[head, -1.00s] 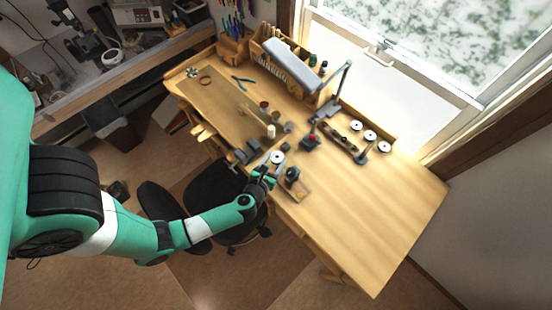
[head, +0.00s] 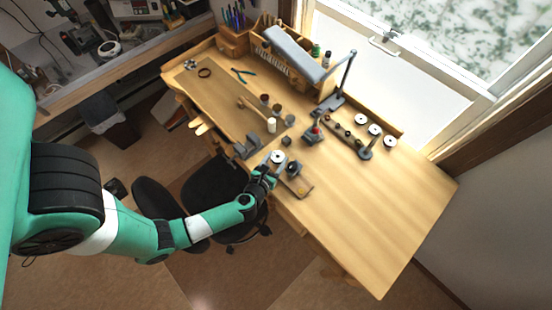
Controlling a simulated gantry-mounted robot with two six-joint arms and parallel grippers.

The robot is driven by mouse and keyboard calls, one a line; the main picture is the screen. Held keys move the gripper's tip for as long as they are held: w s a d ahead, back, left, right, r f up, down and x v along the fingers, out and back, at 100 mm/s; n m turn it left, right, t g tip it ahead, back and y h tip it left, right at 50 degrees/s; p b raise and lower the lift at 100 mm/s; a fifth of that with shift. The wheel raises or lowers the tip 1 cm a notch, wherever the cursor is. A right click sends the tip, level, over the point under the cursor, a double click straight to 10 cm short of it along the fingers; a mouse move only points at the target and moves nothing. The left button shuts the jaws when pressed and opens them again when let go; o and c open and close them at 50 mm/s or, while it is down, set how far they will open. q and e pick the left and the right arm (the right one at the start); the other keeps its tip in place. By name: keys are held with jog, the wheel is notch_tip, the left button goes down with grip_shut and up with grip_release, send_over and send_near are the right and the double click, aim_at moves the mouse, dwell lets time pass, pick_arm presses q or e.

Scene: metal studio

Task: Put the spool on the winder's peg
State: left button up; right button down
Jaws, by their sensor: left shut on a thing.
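My left gripper (head: 266,174) is at the near edge of the workbench. It is shut on a small spool (head: 278,157) with a pale round top, held just beyond the fingertips. The winder (head: 293,169), a small dark device on a wooden base (head: 301,187), is just right of the spool. Its peg is too small to make out. The spool appears apart from the peg, but its height is hard to judge. My right gripper is not in view.
A rack (head: 346,134) with several white-topped spools (head: 375,129) stands at the back. A desk lamp (head: 331,102), a small dark device with a red top (head: 314,132) and a grey vise (head: 247,146) are nearby. The bench's right side (head: 385,215) is clear.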

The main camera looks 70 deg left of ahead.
aim_at(276, 168)
pick_arm(q)
jog(key=shift+f, duration=0.15)
jog(key=shift+f+b, duration=1.8)
jog(key=shift+f, duration=0.05)
jog(key=o, duration=1.5)
jog(key=shift+c, duration=0.2)
jog(key=shift+d, duration=0.1)
